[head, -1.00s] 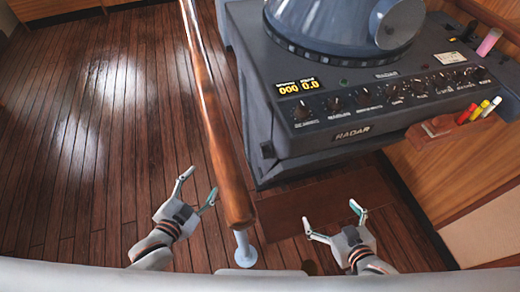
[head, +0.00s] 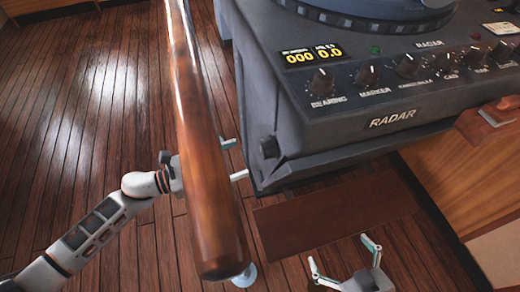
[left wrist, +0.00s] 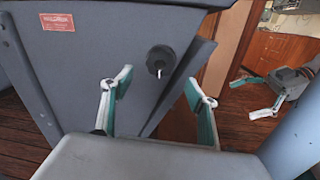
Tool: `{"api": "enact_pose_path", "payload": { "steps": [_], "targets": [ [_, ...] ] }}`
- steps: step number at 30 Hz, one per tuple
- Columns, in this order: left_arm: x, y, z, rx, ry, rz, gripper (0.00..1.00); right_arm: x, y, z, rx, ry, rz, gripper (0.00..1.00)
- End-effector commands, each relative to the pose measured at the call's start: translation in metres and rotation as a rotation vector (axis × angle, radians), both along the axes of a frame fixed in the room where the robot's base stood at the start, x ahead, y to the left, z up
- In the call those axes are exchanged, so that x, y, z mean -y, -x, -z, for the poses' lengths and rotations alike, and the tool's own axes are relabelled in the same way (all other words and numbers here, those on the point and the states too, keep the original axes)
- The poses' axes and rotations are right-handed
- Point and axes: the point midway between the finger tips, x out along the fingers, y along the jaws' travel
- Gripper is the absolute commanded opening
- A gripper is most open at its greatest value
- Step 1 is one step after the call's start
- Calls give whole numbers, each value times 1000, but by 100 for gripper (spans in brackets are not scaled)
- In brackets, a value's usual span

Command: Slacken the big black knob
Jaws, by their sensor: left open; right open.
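The big black knob (left wrist: 159,58) sits on the grey side panel of the radar console in the left wrist view, with a small light lever or pointer on it. In the head view it shows as a dark round shape (head: 269,147) on the console's left side. My left gripper (head: 234,159) is open and points at that side, partly hidden behind the wooden rail. In the left wrist view its two fingers (left wrist: 158,80) stand apart, with the knob beyond and between their tips, not gripped. My right gripper (head: 341,252) is open and empty, low in front of the console.
A red-and-white label (left wrist: 57,22) is on the side panel. The plank floor at left is clear.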

Motion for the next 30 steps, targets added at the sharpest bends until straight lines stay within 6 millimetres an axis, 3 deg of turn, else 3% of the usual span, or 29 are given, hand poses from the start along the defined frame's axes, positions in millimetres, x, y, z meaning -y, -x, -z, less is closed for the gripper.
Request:
{"api": "enact_pose_path", "payload": {
  "steps": [5, 18, 29, 30],
  "targets": [
    [12, -5, 0, 32, -17, 13, 59, 0, -1, -1, 2, 1, 0, 98],
    [66, -27, 0, 26, -16, 10, 59, 1, 0, -1, 1, 2, 2, 98],
    [72, -30, 1, 26, -17, 10, 59, 1, 0, -1, 0, 3, 2, 98],
    [72, -29, 1, 26, -17, 10, 54, 1, 0, -1, 0, 3, 2, 98]
  ]
}}
